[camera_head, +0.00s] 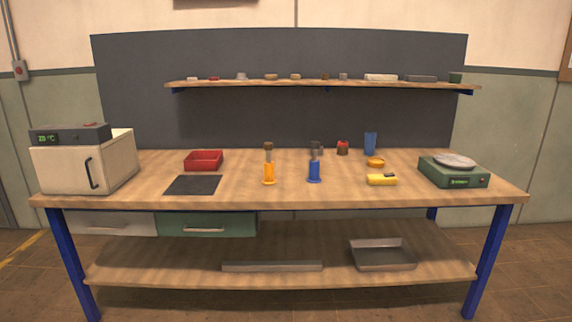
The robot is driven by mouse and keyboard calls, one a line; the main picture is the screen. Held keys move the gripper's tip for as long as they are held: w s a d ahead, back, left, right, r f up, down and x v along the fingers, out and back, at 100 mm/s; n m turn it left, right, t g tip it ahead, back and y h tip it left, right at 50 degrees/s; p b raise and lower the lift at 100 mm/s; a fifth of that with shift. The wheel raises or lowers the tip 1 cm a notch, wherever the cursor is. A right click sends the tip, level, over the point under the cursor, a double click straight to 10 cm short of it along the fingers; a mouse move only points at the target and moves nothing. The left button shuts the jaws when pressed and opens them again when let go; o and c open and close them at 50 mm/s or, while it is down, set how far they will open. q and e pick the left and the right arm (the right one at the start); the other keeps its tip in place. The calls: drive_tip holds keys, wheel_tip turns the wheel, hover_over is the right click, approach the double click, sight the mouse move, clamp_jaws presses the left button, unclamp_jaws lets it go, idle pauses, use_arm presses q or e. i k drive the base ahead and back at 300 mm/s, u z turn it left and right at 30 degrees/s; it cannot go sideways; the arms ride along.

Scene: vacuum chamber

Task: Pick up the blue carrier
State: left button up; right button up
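A blue upright piece (314,172) stands on the workbench a little right of the middle. It has a wide round base and a narrower stem, with a dark top; it looks like the blue carrier. A similar orange piece (269,175) with a brown top stands to its left, apart from it. Neither of my grippers is in view, and nothing touches the blue piece.
On the wooden bench top (230,197) are a red bin (204,160), dark mat (192,185), blue cup (370,143), yellow item (382,180) and green scale (453,177). A white oven (82,163) stands left. A shelf (300,84) hangs behind. The front middle is clear.

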sight(313, 178)
drive_tip(key=u, duration=0.05)
drive_tip(key=i, duration=1.9)
drive_tip(key=u, duration=0.4)
